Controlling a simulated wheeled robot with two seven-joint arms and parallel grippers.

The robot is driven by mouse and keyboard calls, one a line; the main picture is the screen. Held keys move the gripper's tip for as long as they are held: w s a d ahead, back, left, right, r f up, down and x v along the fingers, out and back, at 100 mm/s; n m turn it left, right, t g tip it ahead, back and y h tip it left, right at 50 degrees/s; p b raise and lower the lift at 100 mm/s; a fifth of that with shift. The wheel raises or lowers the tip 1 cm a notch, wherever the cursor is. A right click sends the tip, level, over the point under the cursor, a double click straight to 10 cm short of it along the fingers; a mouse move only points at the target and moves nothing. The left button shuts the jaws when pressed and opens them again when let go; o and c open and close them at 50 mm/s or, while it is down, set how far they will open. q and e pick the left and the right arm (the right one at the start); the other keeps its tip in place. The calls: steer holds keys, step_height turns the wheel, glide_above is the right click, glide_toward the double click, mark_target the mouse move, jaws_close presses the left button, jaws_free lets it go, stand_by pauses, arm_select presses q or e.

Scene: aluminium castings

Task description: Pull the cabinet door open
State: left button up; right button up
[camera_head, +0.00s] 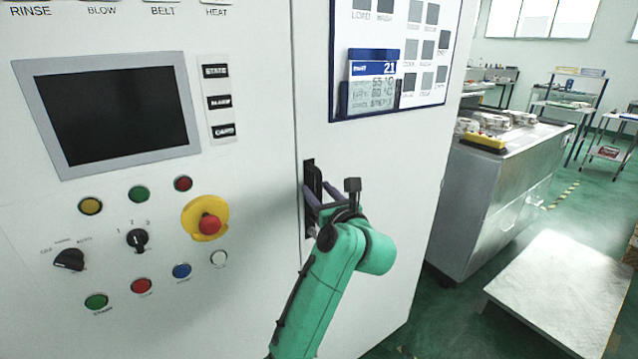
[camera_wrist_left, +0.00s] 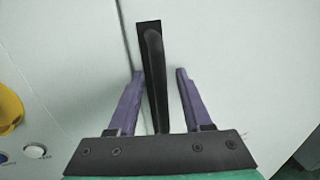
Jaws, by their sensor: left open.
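The cabinet door (camera_head: 390,200) is a flat white panel right of a vertical seam and looks shut, flush with the control panel. Its black upright handle (camera_head: 311,180) sits close to the seam. My left gripper (camera_head: 312,198) is at the handle, its arm coming up from below. In the left wrist view the handle (camera_wrist_left: 153,75) stands between the two purple fingers of my left gripper (camera_wrist_left: 160,73). The fingers are open, with a gap on the right side; the left finger is very close to the handle. My right gripper is in neither view.
Left of the seam are a dark screen (camera_head: 118,112), several buttons and a red emergency stop (camera_head: 209,224) on yellow. A blue-framed board (camera_head: 425,95) hangs on the door. A metal workbench (camera_head: 490,200) and a low pale platform (camera_head: 560,295) stand to the right on green floor.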

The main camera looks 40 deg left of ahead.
arm_select(q)
steer(key=shift+a, duration=0.15)
steer(key=shift+c, duration=0.3)
jaws_close()
stand_by(1.1)
